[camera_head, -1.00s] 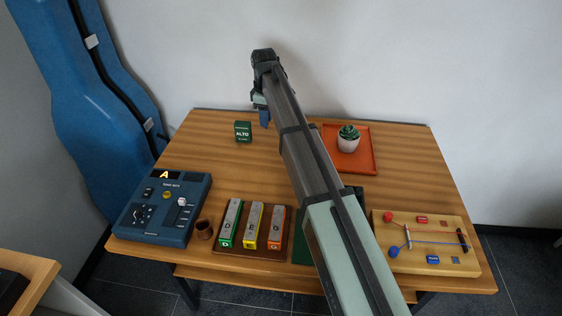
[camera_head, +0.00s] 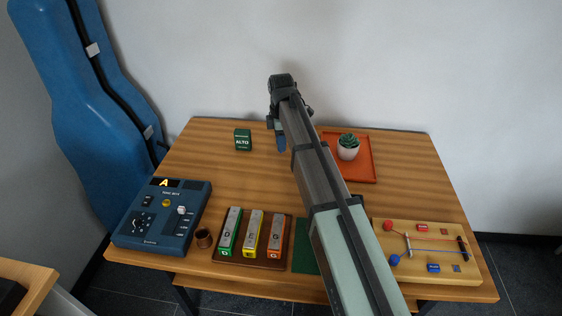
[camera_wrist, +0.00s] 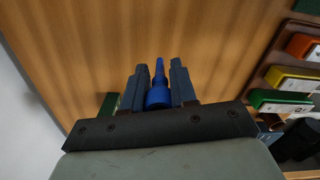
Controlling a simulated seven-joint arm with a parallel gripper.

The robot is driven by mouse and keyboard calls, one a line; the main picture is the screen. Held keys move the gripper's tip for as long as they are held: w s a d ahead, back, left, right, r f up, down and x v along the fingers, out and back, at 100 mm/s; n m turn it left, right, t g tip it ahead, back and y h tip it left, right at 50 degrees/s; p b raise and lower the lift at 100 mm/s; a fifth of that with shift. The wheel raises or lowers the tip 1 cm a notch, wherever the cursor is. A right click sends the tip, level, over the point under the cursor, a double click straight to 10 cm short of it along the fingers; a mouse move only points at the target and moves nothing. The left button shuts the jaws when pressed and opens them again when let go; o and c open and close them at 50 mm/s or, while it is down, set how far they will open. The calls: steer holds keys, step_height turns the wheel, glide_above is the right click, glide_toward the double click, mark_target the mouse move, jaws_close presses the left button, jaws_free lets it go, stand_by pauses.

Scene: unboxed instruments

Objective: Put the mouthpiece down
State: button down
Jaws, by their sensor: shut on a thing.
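The blue mouthpiece (camera_wrist: 158,92) shows in the wrist view, with its narrow end pointing away from the camera. My gripper (camera_wrist: 159,70) is shut on it, with one dark finger on each side. In the head view, my gripper (camera_head: 281,142) is over the back middle of the wooden table (camera_head: 210,172), right of the green ALTO box (camera_head: 243,140). My arm hides most of the gripper there, and I cannot clearly tell the mouthpiece from the fingers. The wrist view shows bare wood beyond the mouthpiece. I cannot tell how high it is held.
A potted succulent (camera_head: 348,147) stands on an orange tray (camera_head: 364,175) at the back right. Along the front are a blue control box (camera_head: 162,213), a small brown cup (camera_head: 204,238), a rack of coloured bars (camera_head: 254,236), a green mat (camera_head: 305,247) and a stringed board (camera_head: 428,253).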

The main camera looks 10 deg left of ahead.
steer(key=shift+f, duration=3.75)
steer(key=shift+f, duration=0.1)
steer(key=c, duration=0.9)
jaws_free()
step_height(320, 180, up, 12)
steer(key=shift+r, duration=0.15)
steer(key=shift+d, duration=0.1)
